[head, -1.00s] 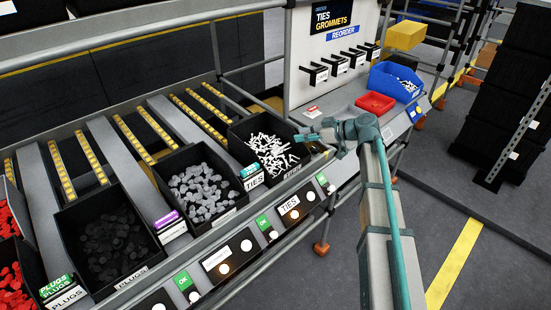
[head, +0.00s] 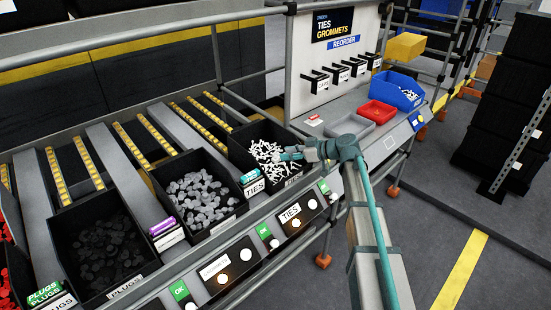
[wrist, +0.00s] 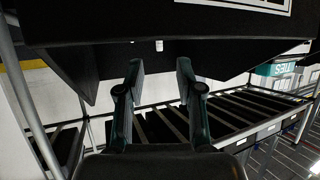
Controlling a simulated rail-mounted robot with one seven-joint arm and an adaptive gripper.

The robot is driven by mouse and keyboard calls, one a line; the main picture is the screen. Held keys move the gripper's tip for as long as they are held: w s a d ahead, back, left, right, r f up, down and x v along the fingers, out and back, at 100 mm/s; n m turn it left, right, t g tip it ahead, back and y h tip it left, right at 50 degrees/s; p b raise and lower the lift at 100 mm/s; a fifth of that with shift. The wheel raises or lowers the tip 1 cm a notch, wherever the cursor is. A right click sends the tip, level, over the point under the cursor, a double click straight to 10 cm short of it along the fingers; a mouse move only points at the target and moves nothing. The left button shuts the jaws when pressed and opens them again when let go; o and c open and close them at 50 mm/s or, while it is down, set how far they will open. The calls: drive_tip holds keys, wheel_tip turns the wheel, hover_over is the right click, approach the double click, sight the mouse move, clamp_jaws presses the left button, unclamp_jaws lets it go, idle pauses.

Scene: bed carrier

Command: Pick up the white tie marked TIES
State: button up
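Several white ties (head: 264,151) lie in a heap in a black bin (head: 238,156) on the rack in the head view. A white TIES label (head: 254,188) is at the bin's front. My gripper (head: 286,154) appears over the right part of this bin, and its fingers overlap the ties in the picture. In the wrist view my gripper (wrist: 157,70) is open, with nothing between its two fingers. A black bin wall (wrist: 120,62) fills the top there, and a small white piece (wrist: 159,45) shows beyond the fingertips. I cannot tell whether the fingers touch any tie.
A bin of grey pieces (head: 198,192) and a bin of dark pieces (head: 103,248) stand to the left. A grey tray (head: 348,126), a red tray (head: 377,112) and a blue bin (head: 397,89) are on the right shelf. A rail (head: 205,237) runs along the rack's front.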

sight(278, 159)
drive_tip(key=p+x, duration=0.1)
drive_tip(key=x, duration=0.4)
drive_tip(key=shift+d+f, duration=0.1)
clamp_jaws()
